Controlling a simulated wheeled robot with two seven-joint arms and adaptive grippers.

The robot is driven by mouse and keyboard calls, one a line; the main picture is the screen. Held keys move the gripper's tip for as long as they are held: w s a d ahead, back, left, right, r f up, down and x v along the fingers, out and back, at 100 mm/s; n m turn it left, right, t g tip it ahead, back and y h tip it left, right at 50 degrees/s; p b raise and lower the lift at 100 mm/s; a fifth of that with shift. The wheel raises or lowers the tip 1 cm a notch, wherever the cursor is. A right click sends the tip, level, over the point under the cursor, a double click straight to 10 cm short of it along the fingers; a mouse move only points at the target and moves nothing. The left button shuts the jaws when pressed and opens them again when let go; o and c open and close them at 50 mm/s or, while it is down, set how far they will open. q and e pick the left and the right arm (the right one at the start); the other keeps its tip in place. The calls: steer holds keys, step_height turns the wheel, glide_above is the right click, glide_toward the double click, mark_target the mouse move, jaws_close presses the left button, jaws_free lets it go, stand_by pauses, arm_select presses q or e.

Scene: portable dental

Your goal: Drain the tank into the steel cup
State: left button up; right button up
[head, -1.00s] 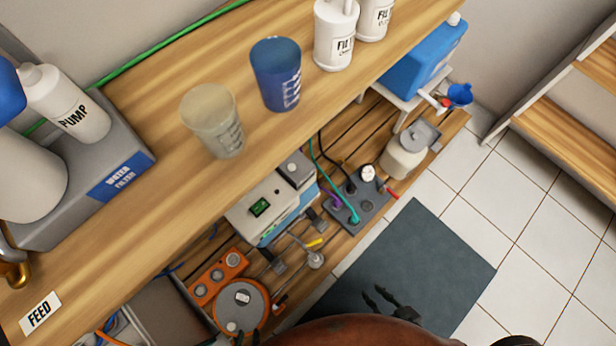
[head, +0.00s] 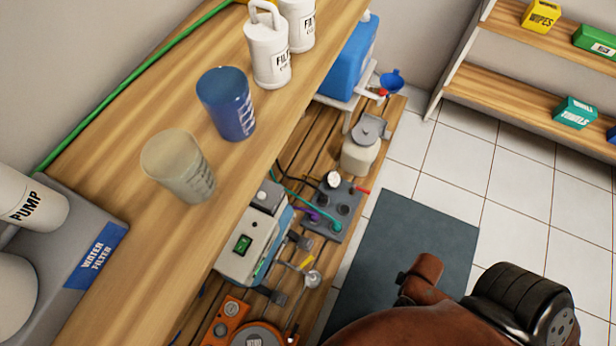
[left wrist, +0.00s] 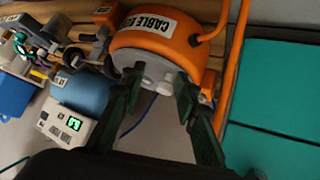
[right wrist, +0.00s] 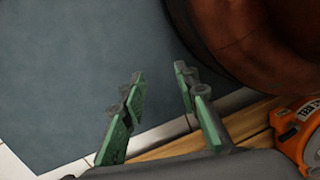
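A blue tank (head: 350,58) stands on a small white stand at the far end of the bench. A red tap (head: 378,93) shows low on its near side, beside a blue funnel (head: 392,82). I cannot make out a steel cup in any view. My left gripper (left wrist: 157,80) is open and empty, in front of an orange cable reel (left wrist: 160,45); contact with it cannot be told. Neither gripper shows in the head view.
The upper shelf holds a blue cup (head: 228,105), a clear beaker (head: 180,165) and white filter bottles (head: 268,48). Below are a grey-lidded jar (head: 362,155), a socket block (head: 335,210) and a power box (head: 245,245). The floor tiles (head: 440,160) are clear.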

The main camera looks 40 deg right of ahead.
steer(key=w+a+f+n+g+y, duration=0.2)
steer(key=a+f+n+g+y, duration=0.15)
steer(key=a+f, duration=0.25)
steer(key=n+t+y, duration=0.1)
steer(key=n+y, duration=0.2)
steer(key=y, duration=0.7)
glide_toward(309, 260)
steer(key=a+f, duration=0.1)
steer(key=a, duration=0.2)
steer(key=x, duration=0.7)
steer(key=shift+s+d+f+b, duration=0.1)
steer(key=shift+s+f+b, duration=0.1)
steer(key=shift+s+b, duration=0.15)
steer(key=shift+c, duration=0.6)
jaws_close()
